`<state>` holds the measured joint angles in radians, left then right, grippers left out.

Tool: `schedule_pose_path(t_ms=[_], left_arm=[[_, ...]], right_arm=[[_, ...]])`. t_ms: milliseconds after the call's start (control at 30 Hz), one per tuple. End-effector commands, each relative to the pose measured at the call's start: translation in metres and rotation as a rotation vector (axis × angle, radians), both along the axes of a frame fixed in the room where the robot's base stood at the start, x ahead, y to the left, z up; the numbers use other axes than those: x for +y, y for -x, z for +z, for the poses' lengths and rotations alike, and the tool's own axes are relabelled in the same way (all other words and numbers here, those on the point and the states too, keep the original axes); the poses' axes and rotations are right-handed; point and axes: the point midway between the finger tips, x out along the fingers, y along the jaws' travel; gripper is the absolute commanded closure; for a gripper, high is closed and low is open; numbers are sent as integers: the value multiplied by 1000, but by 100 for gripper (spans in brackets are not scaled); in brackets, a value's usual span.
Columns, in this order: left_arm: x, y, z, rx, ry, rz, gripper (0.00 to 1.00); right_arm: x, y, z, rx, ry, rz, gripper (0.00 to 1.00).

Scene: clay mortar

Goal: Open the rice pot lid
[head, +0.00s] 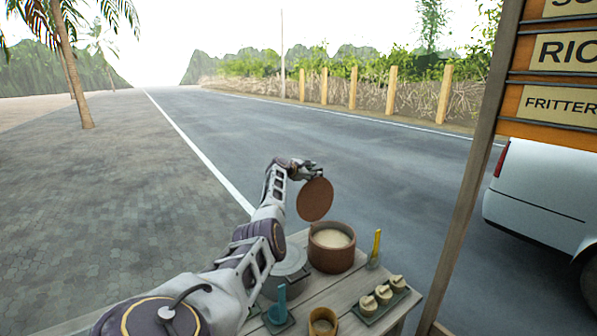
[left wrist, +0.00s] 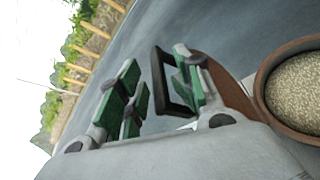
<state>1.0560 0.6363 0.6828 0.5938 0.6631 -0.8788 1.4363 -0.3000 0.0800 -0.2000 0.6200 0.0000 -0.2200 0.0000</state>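The round brown lid (head: 315,199) is off the rice pot (head: 331,254) and tilted steeply in the air above it. The pot stands open, with pale rice inside; it also shows at the right of the left wrist view (left wrist: 284,128). My left gripper (head: 304,171) is at the lid's upper left. In the left wrist view its green-padded fingers (left wrist: 158,88) stand apart. The lid's black loop handle (left wrist: 160,82) lies around one finger, with a gap to the other, so the lid appears hooked on that finger. My right gripper is not in view.
A grey round lidded vessel (head: 288,268) stands left of the pot. A yellow-handled tool (head: 376,247), a tray of small cups (head: 380,301) and a brown cup (head: 323,321) share the wooden table. A wooden sign post (head: 463,200) rises at the right.

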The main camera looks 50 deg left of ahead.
Motion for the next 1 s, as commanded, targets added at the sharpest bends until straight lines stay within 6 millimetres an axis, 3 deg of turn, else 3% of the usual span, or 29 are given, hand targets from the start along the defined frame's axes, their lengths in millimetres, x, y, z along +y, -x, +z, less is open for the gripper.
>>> schedule_pose_path(t_ms=[1000], left_arm=[[-10,44,16,-2,-2,-1,64]], right_arm=[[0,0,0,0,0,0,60]])
